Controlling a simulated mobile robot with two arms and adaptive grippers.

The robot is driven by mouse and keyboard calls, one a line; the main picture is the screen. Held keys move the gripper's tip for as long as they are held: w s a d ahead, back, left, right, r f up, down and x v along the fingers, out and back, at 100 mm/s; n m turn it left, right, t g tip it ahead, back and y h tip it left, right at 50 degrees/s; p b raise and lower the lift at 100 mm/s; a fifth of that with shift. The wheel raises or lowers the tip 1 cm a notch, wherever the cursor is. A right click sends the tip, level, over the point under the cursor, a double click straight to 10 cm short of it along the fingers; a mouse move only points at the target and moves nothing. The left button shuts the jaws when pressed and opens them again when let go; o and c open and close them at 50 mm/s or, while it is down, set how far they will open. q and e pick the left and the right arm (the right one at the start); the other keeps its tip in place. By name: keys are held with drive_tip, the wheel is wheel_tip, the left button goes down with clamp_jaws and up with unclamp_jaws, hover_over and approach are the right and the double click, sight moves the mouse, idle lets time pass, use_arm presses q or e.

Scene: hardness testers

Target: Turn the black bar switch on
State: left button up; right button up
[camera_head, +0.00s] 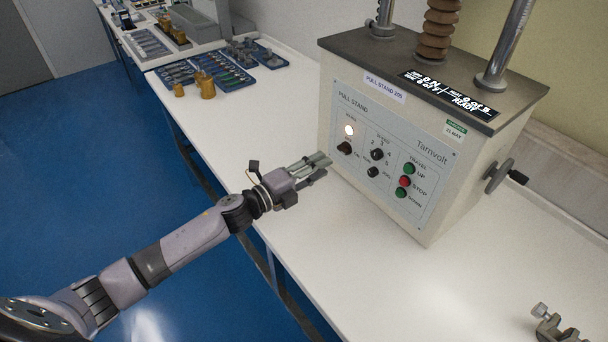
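The black bar switch (344,148) is on the left of the front panel of the pull stand (400,60), just below a glowing white lamp (348,130). The bar looks slanted; its exact angle is too small to read. My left gripper (322,165) is in front of the panel's lower left, a little left of and below the switch, with its fingers pointing towards the panel. It looks apart from the switch. Nothing shows between its fingers, but whether they are open or shut is unclear. My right gripper is out of view.
Right of the switch are a speed knob (377,154), a smaller knob (372,172), and green and red travel buttons (404,181). The display (450,92) reads READY. A handwheel (497,177) sticks out at right.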

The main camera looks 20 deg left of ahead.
use_arm(q)
drive_tip(key=v, duration=0.5)
idle(0.5)
